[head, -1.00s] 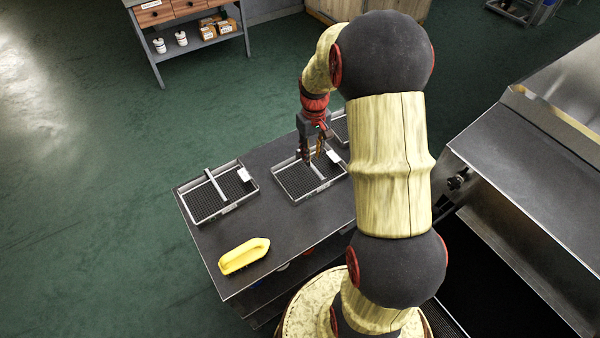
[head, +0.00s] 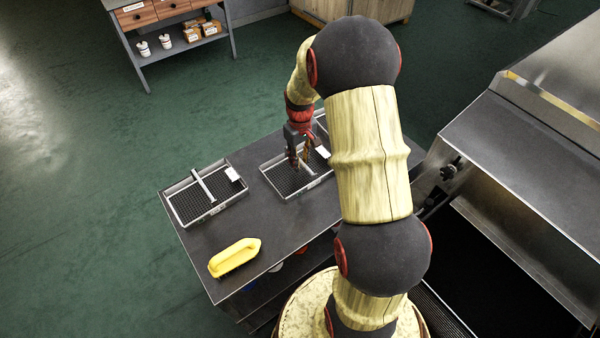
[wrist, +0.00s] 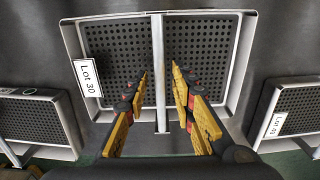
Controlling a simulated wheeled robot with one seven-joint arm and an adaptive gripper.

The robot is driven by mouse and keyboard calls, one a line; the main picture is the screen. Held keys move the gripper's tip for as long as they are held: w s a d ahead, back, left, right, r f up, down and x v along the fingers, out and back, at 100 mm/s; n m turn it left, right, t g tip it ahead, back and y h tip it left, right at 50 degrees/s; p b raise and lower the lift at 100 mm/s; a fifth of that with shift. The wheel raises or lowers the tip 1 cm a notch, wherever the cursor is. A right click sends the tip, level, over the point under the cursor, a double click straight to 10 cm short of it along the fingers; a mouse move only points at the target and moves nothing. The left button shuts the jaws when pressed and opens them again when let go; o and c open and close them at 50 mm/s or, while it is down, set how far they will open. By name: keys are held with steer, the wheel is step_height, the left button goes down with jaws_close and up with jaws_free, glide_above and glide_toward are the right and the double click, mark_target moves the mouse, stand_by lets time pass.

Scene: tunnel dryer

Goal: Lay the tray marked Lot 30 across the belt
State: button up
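The tray marked Lot 30 (wrist: 110,103) is a perforated dark tray with a pale metal rim and a bar (wrist: 158,60) across its middle. Its white label (wrist: 88,78) faces up at the left in the wrist view. In the head view the tray under my gripper (head: 270,176) lies on the dark table. My gripper (wrist: 159,70) is open, with one finger on each side of the bar and a gap to it. It also shows in the head view (head: 299,164). I cannot tell how far the fingertips reach down. The belt is not clearly visible.
Another tray (head: 178,208) lies on the table's left side, near a yellow brush-like object (head: 234,257). In the wrist view, trays flank mine on the left (wrist: 70,135) and right (wrist: 252,105). A metal machine (head: 490,150) stands at the right. Bare table (head: 290,220) lies in front.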

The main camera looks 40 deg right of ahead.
steer(key=shift+f, duration=0.2)
steer(key=shift+c, duration=1.3)
steer(key=c, duration=0.4)
jaws_close()
